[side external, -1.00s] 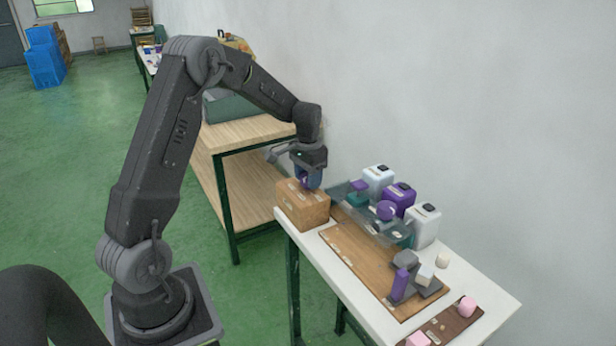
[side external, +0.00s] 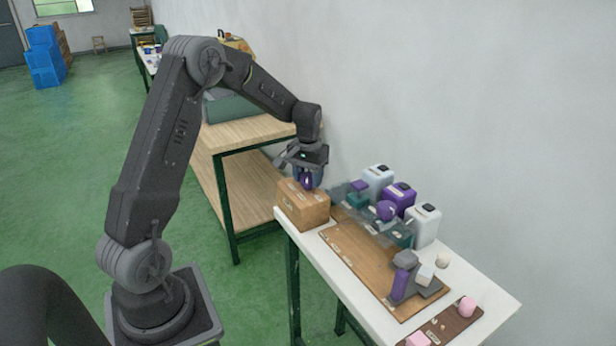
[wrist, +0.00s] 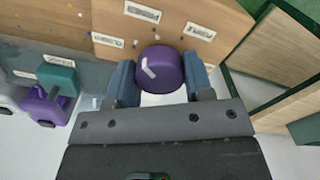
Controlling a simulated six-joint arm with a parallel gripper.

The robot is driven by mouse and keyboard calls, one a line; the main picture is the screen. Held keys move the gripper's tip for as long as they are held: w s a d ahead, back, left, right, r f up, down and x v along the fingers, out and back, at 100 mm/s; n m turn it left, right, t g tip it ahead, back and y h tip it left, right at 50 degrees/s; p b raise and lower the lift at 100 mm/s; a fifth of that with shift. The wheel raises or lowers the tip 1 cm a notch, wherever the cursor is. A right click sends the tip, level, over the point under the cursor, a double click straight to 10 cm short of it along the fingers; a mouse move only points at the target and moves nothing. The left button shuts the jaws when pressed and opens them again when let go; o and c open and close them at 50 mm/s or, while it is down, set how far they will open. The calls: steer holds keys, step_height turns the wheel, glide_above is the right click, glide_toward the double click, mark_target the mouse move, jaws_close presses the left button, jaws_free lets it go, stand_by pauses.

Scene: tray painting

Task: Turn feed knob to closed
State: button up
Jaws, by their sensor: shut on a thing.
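The feed knob (wrist: 162,72) is a round purple knob with a white pointer mark, on the wooden box (wrist: 220,22). In the wrist view the mark sits toward the knob's upper left. In the side view my gripper (side external: 308,180) is over the top of the wooden box (side external: 305,208), and the knob is mostly hidden between the fingers.
The box stands at the left end of the white table (side external: 470,285). To its right are white and purple canisters (side external: 398,198), a wooden board (side external: 350,250) and a grey and purple fixture (side external: 402,278). A wooden bench (side external: 245,130) stands behind; a wall runs close at the right.

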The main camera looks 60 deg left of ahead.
mark_target(308, 176)
steer(key=n, duration=0.3)
steer(key=shift+n, duration=2.3)
steer(key=o, duration=0.9)
step_height(308, 176, up, 14)
steer(key=shift+f, duration=0.1)
